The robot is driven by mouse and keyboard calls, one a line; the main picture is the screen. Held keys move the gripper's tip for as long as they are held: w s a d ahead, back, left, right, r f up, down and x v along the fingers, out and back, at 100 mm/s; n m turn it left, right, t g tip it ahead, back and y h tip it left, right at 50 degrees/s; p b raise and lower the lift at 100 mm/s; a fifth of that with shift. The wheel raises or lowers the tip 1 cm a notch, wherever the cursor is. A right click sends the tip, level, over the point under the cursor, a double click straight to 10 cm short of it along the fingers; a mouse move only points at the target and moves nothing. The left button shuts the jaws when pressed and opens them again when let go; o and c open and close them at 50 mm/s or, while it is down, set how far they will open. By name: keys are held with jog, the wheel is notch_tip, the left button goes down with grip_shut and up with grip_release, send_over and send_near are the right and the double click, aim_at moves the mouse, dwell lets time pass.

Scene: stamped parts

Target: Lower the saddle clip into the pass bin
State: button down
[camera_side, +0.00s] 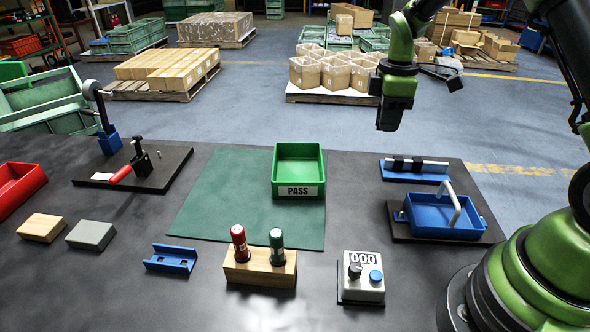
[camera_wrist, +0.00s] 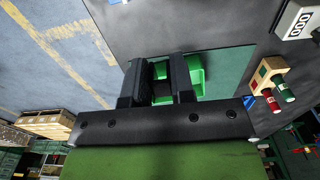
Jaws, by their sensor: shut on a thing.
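The green pass bin (camera_side: 298,191), with a white PASS label on its front, stands open and looks empty on the green mat in the side view. In the wrist view the bin (camera_wrist: 196,76) shows partly behind my fingers. My gripper (camera_side: 389,116) is raised, up and to the right of the bin in the side view, pointing down. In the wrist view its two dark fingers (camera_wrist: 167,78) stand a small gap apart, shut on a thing. I take this to be the saddle clip, but it is too hidden by the fingers to make out.
A blue tray with a handle (camera_side: 445,215) stands right of the mat (camera_side: 230,200). In front are a wooden block with red and green handles (camera_side: 258,270), a counter box (camera_side: 363,275) and a blue channel piece (camera_side: 171,259). A toggle-clamp plate (camera_side: 135,170) is at left.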

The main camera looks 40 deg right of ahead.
send_near(310, 179)
jog(key=shift+s+a+r, duration=0.3)
jog(key=shift+s+a, duration=0.3)
jog(key=shift+s+a+r, duration=0.3)
jog(key=shift+s+a, duration=0.25)
jog(key=shift+s, duration=0.05)
jog(key=shift+f, duration=1.8)
jog(key=shift+f, duration=2.5)
dwell(0.3)
jog(key=c, duration=0.9)
grip_release()
